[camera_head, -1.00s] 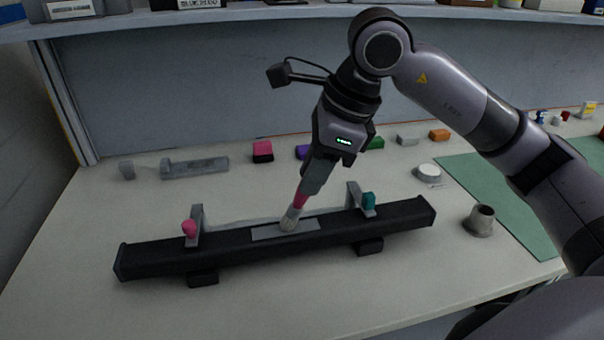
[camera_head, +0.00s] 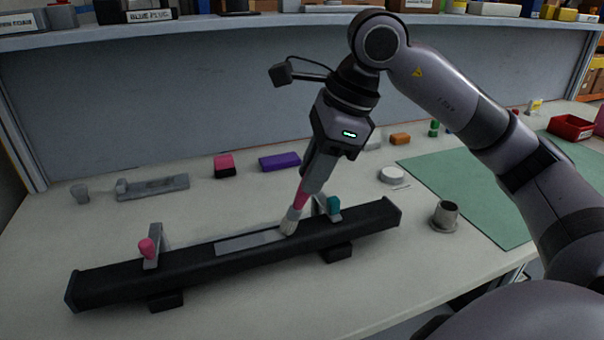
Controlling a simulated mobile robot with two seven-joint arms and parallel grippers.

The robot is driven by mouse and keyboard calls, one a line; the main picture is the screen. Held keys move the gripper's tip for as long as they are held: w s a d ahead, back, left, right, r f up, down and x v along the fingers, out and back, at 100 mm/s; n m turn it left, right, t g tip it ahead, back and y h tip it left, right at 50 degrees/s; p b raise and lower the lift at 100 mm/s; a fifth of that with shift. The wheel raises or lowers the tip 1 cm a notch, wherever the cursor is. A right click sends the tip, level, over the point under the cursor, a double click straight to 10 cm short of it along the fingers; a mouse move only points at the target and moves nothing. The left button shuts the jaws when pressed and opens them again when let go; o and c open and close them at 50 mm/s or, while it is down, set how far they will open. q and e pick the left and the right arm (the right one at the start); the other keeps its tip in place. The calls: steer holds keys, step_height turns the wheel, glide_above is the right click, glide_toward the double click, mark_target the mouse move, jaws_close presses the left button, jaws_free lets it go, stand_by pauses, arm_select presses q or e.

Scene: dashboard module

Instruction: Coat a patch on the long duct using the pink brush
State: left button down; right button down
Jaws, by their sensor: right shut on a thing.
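The long black duct (camera_head: 190,268) lies across the table on two dark feet. A light grey patch (camera_head: 250,241) shows on its top face. My right gripper (camera_head: 304,188) is shut on the pink brush (camera_head: 299,200), which points down and slightly left. Its pale bristles (camera_head: 290,222) are at the right end of the patch and appear to touch the duct. A bracket with a pink knob (camera_head: 146,247) stands on the duct's left part, and one with a teal knob (camera_head: 334,205) stands just right of the brush. My left gripper is out of view.
A grey metal cup (camera_head: 445,215) stands right of the duct beside a green mat (camera_head: 470,195). Behind are a grey fixture (camera_head: 153,188), a pink block (camera_head: 224,165), a purple block (camera_head: 280,162) and a white round lid (camera_head: 391,175). The table's front is clear.

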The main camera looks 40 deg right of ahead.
steer(key=shift+w+a+r+p, duration=0.1)
steer(key=shift+w+a+p, duration=0.2)
steer(key=shift+a, duration=0.45)
steer(key=w+a+p, duration=0.1)
steer(key=w+a, duration=0.2)
steer(key=a, duration=0.7)
steer(key=shift+a+p, duration=0.15)
steer(key=shift+p, duration=0.15)
stand_by(0.4)
steer(key=shift+s+r+p, duration=0.1)
steer(key=shift+r+p, duration=1.8)
steer(key=shift+r, duration=1)
